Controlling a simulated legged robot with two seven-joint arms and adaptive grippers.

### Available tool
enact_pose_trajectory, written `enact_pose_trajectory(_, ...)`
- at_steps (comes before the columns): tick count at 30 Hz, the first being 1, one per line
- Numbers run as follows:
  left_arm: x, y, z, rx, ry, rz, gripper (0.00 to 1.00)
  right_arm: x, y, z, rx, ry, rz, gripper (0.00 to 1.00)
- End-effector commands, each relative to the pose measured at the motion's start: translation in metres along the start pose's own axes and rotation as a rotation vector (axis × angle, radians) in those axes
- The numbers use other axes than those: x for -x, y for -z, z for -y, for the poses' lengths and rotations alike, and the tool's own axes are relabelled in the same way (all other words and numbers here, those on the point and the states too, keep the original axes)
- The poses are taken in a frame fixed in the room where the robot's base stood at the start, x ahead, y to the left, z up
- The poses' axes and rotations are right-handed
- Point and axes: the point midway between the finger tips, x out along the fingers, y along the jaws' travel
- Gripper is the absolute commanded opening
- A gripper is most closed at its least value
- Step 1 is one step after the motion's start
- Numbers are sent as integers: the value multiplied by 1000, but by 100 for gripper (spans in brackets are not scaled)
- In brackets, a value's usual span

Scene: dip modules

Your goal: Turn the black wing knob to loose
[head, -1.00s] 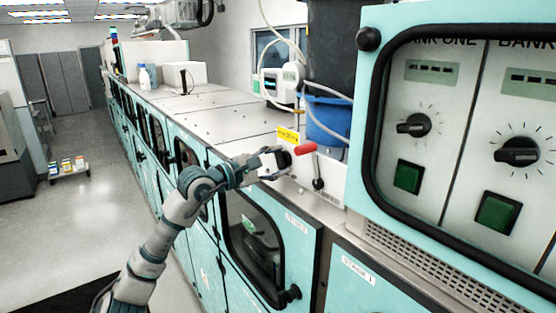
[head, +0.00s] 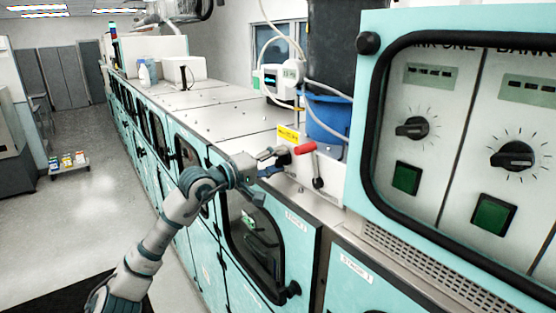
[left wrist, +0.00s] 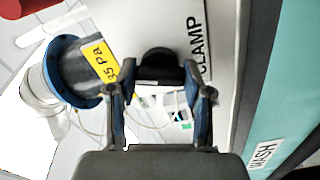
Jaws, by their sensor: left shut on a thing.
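The black wing knob (left wrist: 160,65) sits on a pale panel beside a label reading CLAMP in the left wrist view. My left gripper (left wrist: 160,78) has a finger on each side of it and is shut on it. In the head view my left gripper (head: 275,162) reaches the front of the pale block, and the small dark knob (head: 284,157) shows at its tips. The knob's pointer and any loose mark cannot be made out. My right gripper is in neither view.
A red-handled lever (head: 305,148) stands just right of the knob, near a yellow label (head: 288,135). A blue bucket (head: 328,118) with hoses is behind. The teal control cabinet (head: 372,120) closes off the right side. Teal doors run below my arm.

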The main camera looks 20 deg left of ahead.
Motion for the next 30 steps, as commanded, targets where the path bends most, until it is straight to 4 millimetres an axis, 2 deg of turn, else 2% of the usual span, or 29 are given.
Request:
enact_pose_trajectory(1,-3,-4,9,-26,20,11,15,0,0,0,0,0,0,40)
enact_pose_trajectory(12,-3,-4,10,-173,20,12,15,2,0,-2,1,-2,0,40)
enact_pose_trajectory(28,-4,-3,11,-196,20,11,15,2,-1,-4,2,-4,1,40)
enact_pose_trajectory(29,-4,-3,11,-196,20,11,55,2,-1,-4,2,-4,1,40)
enact_pose_trajectory(30,-4,-3,10,-196,20,11,65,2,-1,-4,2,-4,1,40)
